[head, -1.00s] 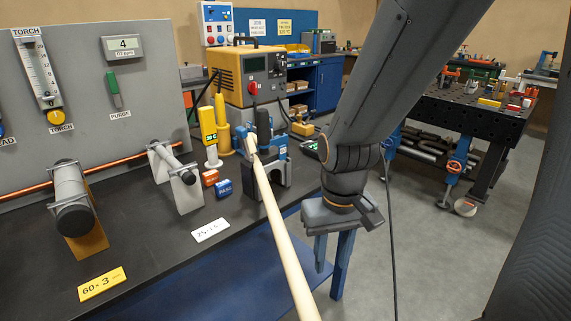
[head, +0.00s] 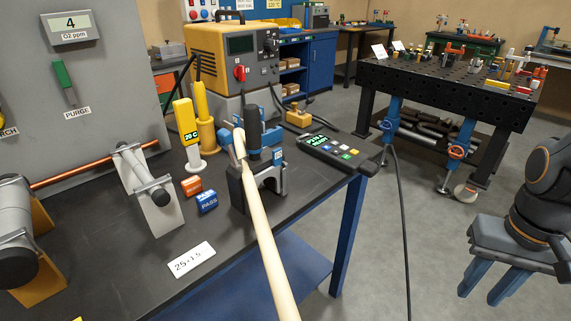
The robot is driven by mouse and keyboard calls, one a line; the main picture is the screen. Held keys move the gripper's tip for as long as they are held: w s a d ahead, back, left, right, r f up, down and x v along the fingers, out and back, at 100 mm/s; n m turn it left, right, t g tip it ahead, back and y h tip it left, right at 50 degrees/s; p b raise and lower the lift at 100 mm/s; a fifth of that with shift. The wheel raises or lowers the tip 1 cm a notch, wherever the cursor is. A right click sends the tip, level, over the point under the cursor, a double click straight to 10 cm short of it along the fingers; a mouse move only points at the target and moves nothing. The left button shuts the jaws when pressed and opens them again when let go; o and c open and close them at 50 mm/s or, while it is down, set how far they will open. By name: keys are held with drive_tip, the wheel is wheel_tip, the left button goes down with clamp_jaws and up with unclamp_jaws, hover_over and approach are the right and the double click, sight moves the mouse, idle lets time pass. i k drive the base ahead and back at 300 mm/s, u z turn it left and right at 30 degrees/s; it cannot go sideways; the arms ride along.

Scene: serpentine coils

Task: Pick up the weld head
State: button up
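The weld head appears to be the blue tool with an upright dark handle (head: 253,128), seated in a dark grey stand (head: 238,188) on the bench. A long cream-coloured rod or hose (head: 262,225) runs from beside it to the bottom edge, hiding part of the tool and stand. My gripper (head: 479,297) is at the far right, pointing down, with two blue fingers spread apart and nothing seen between them. It is well away from the weld head, over the floor area.
A yellow power unit (head: 205,55) stands behind. A pendant (head: 335,152) lies right. A perforated table (head: 435,90) stands beyond open floor.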

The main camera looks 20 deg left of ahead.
sight(259, 159)
drive_tip(key=i, duration=0.3)
drive_tip(key=u, duration=0.75)
